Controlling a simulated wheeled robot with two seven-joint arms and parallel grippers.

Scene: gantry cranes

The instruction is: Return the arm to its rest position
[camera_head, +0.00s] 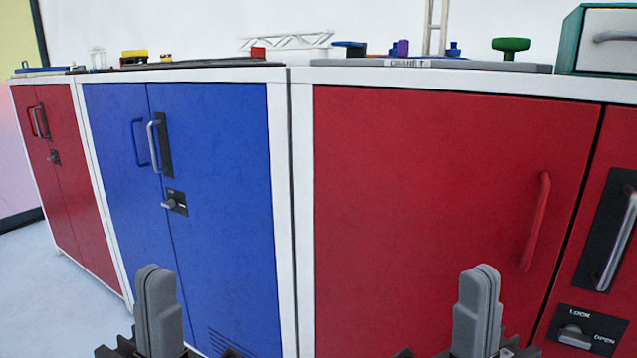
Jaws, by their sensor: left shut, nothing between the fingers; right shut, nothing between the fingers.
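My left gripper (159,308) stands upright at the bottom of the head view, left of centre, in front of the blue cabinet (225,190). Its grey fingers are together with nothing between them. My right gripper (477,308) stands upright at the bottom right, in front of the large red cabinet (430,190). Its grey fingers are also together and empty. Both grippers are below the cabinet tops and appear apart from the doors. The rest of both arms is out of view.
Shut cabinets run across the view, with a smaller red one (60,180) at far left. Handles (154,147) and latches (576,336) stick out. On top are a white truss (288,41), a green knob (510,46) and a green-framed drawer box (605,40). Floor (40,300) shows clear at left.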

